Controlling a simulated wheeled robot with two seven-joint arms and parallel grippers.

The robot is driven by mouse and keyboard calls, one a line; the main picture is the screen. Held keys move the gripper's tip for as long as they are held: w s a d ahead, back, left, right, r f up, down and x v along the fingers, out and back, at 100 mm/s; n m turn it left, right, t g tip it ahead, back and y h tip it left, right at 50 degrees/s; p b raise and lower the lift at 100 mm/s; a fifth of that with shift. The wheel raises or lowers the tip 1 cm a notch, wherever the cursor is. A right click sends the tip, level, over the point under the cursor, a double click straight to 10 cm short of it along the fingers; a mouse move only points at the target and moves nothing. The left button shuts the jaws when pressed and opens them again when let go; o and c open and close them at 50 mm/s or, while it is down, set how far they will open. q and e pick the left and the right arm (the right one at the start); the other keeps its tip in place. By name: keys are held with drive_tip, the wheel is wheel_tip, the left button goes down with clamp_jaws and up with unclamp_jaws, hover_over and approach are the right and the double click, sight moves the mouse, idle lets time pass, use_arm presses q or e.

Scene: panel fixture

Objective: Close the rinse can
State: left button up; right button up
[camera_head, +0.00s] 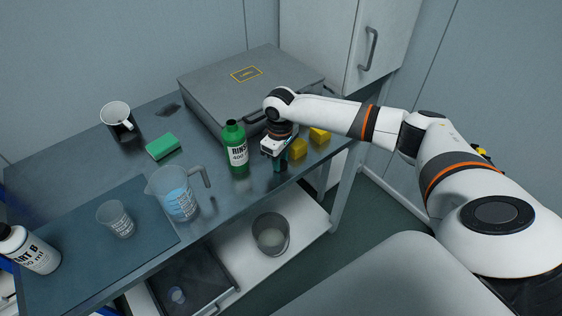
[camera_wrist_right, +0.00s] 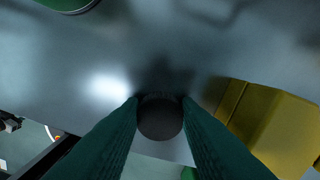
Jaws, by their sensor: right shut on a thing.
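The rinse can (camera_head: 237,157) is a green bottle with a white label, upright near the table's front edge. Its top looks dark and uncapped in the head view. A curved green edge at the top left of the wrist view (camera_wrist_right: 68,3) seems to be part of it. My right gripper (camera_head: 279,165) is just right of the can, pointing down, apart from it. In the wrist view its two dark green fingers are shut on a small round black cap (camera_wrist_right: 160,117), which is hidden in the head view. My left gripper is not in view.
Yellow blocks (camera_head: 298,148) lie close to the right of my gripper. A large grey case (camera_head: 225,85) stands behind. A bucket (camera_head: 271,236) sits on the lower shelf.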

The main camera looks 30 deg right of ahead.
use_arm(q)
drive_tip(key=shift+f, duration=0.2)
use_arm(e)
wheel_tip(320, 180, up, 10)
idle(0.4)
drive_tip(key=s+a+r+m, duration=0.2)
drive_tip(key=s+a+m, duration=0.2)
drive_tip(key=s+a, duration=0.9)
drive_tip(key=shift+s+a+m, duration=0.15)
drive_tip(key=shift+s+m, duration=0.15)
drive_tip(key=shift+s, duration=0.85)
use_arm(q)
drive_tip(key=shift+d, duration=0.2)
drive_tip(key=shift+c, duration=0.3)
use_arm(e)
drive_tip(key=shift+r, duration=0.15)
